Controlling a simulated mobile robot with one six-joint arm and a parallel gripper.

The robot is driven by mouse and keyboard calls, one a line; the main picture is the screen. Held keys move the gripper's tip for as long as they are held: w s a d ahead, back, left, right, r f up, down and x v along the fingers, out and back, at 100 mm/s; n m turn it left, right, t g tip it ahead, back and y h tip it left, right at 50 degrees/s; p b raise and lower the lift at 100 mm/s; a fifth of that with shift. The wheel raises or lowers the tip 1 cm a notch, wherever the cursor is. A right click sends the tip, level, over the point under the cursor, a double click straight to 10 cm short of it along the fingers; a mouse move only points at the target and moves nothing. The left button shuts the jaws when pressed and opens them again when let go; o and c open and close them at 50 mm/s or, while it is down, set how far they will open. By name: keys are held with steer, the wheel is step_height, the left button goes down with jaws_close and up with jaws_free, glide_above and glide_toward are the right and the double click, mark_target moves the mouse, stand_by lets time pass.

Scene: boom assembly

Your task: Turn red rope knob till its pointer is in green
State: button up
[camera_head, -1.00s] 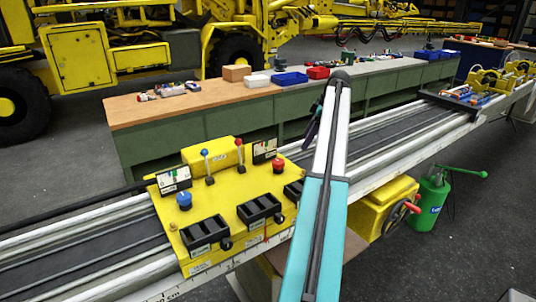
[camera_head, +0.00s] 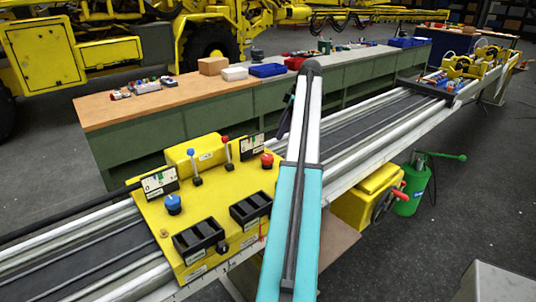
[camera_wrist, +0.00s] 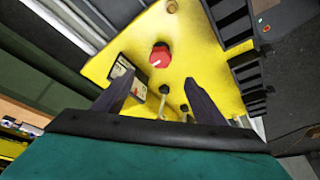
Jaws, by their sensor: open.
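The red rope knob (camera_head: 267,160) stands on the yellow control panel (camera_head: 215,222), left of my arm. In the wrist view the red knob (camera_wrist: 160,55) shows a pale mark on its top and lies just beyond the tips of my gripper (camera_wrist: 158,86). My gripper is open and empty, its two dark fingers spread either side of the knob's line and apart from it. In the head view a gauge (camera_head: 251,147) stands behind the knob. The gauge also shows in the wrist view (camera_wrist: 122,80); its pointer position is too small to tell.
A red-tipped lever (camera_head: 226,150) and a blue-tipped lever (camera_head: 194,165) stand near the knob. A blue knob (camera_head: 173,204) and black trays (camera_head: 199,238) share the panel. A long bench (camera_head: 165,105) runs behind the rail.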

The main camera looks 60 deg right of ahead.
mark_target(267, 157)
steer(key=shift+p+x, duration=2.1)
steer(key=shift+x, duration=4.7)
steer(key=shift+s, duration=0.15)
steer(key=c, duration=1.1)
steer(key=shift+a+f+m+b, duration=0.1)
steer(key=shift+m+b, duration=0.25)
steer(key=shift+m, duration=0.05)
steer(key=shift+s+a+f+m+h+b, duration=0.1)
steer(key=shift+m+h+b, duration=0.5)
steer(key=shift+m+b, duration=0.45)
steer(key=m, duration=0.2)
steer(key=m+h+b, duration=0.1)
steer(key=m, duration=0.1)
steer(key=shift+a+m+h+b, duration=0.2)
steer(key=shift+m+h+b, duration=0.05)
steer(key=shift+h+b, duration=0.05)
steer(key=m+h+b, duration=0.1)
steer(key=m, duration=0.3)
steer(key=shift+a, duration=0.15)
steer(key=shift+w+a+m+g+h, duration=0.1)
steer(key=shift+m+g+h, duration=0.3)
steer(key=shift+m, duration=0.65)
steer(key=shift+w+m+g+h, duration=0.15)
steer(key=shift+m+g+h, duration=0.2)
steer(key=shift+m, duration=0.7)
